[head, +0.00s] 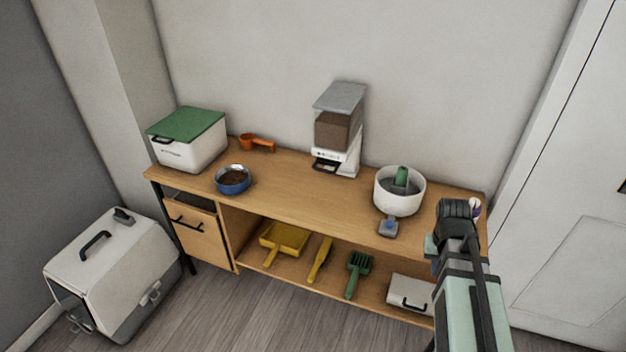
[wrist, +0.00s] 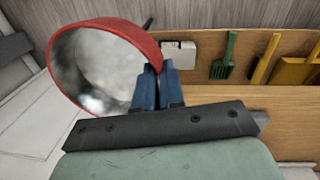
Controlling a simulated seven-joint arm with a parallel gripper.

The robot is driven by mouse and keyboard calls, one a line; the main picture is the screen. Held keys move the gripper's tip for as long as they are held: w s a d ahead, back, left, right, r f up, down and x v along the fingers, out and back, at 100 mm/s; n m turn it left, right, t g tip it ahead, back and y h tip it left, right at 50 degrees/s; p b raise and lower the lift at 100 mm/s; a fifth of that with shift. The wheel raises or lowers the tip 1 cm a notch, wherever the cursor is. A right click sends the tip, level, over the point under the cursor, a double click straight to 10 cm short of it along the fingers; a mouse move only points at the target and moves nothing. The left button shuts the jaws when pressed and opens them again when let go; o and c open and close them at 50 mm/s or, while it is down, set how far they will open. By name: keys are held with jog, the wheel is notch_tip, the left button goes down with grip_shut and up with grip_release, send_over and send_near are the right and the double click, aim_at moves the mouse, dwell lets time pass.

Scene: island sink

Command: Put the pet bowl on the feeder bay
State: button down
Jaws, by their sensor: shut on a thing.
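In the wrist view my gripper (wrist: 158,72) is shut on the rim of a red pet bowl (wrist: 105,30) with a shiny metal inside. The bowl looks empty, and my blue fingers pinch its wall at one side. In the head view my arm hides the fingers and most or all of this bowl. A blue bowl (head: 233,187) with brown food stands on the table at left. The feeder (head: 338,132), with a grey lid and a clear hopper of brown food, stands at the back. Its bay (head: 328,165) is the dark low part at its front.
A white round bowl-like fountain (head: 399,204) with a green piece stands between the feeder and my arm, with a small grey item (head: 388,227) before it. A green-lidded bin (head: 188,140) and orange scoop (head: 258,144) stand at left. The tabletop (head: 300,195) before the feeder is clear.

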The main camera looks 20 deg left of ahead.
jog(key=s+a+r+n, duration=0.1)
jog(key=s+a+n, duration=0.15)
jog(key=a, duration=1.15)
jog(key=s+a+r+n, duration=0.2)
jog(key=a+n, duration=0.1)
jog(key=a, duration=1)
jog(key=s+a+r+n, duration=0.1)
jog(key=s+a+n, duration=0.15)
jog(key=a, duration=1.15)
jog(key=n+t+y, duration=0.1)
jog(key=n, duration=0.7)
send_near(303, 198)
jog(key=shift+d+f, duration=0.25)
jog(key=shift+f, duration=2.1)
jog(key=shift+w+f, duration=0.15)
jog(key=shift+f, duration=0.2)
jog(key=shift+f, duration=0.1)
